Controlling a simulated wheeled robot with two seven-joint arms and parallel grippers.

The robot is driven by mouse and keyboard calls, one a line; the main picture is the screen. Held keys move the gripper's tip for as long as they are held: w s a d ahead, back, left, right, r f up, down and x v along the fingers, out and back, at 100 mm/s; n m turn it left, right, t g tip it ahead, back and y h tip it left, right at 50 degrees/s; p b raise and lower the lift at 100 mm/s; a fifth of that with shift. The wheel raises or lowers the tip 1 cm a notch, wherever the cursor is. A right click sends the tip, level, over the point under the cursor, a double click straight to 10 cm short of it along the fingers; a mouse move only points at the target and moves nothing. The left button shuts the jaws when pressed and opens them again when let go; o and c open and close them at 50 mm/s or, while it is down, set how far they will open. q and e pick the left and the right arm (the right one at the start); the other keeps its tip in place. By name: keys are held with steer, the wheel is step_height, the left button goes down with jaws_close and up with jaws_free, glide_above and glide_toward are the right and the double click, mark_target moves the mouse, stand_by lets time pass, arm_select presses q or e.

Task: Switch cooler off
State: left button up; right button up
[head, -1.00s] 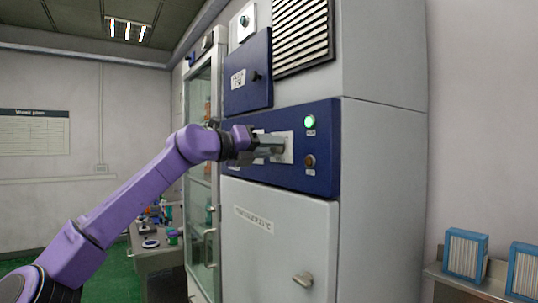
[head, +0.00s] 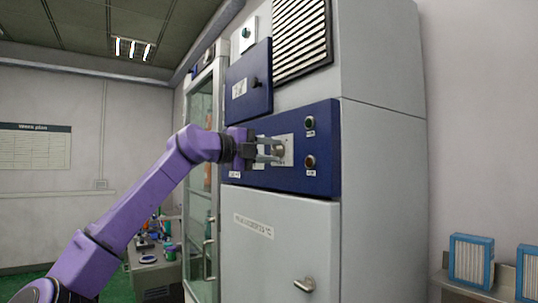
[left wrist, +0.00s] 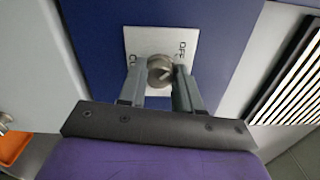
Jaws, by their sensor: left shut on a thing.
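The cooler (head: 270,245) is a tall grey cabinet with a dark blue control panel (head: 318,180). On the panel is a white plate with a round metal knob (left wrist: 160,71), lettered "OFF" at the upper right in the left wrist view. The mark on the knob points toward the "OFF" side. My left gripper (head: 276,152) is shut on the knob, one finger on either side, as the left wrist view (left wrist: 160,80) also shows. The upper indicator lamp (head: 310,123) is dark, and the lower lamp (head: 310,162) is dull brown. My right gripper is not in view.
A smaller blue box with a black knob (head: 257,83) and a slatted vent (head: 302,38) sit above the panel. The cooler door has a handle (head: 304,284). A glass-fronted cabinet (head: 203,190) stands to the left. Blue-framed filters (head: 471,262) stand on a shelf at the right.

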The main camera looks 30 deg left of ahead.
arm_select(q)
steer(key=shift+n, duration=0.3)
steer(key=o, duration=1)
steer(key=shift+o, duration=0.2)
steer(key=shift+s+a+f+b, duration=0.1)
steer(key=shift+s+a+b, duration=0.05)
steer(key=shift+s+b, duration=0.15)
steer(key=b+v, duration=0.3)
steer(key=v, duration=0.6)
steer(key=shift+s+b, duration=0.3)
steer(key=shift+s, duration=0.1)
steer(key=shift+a, duration=0.15)
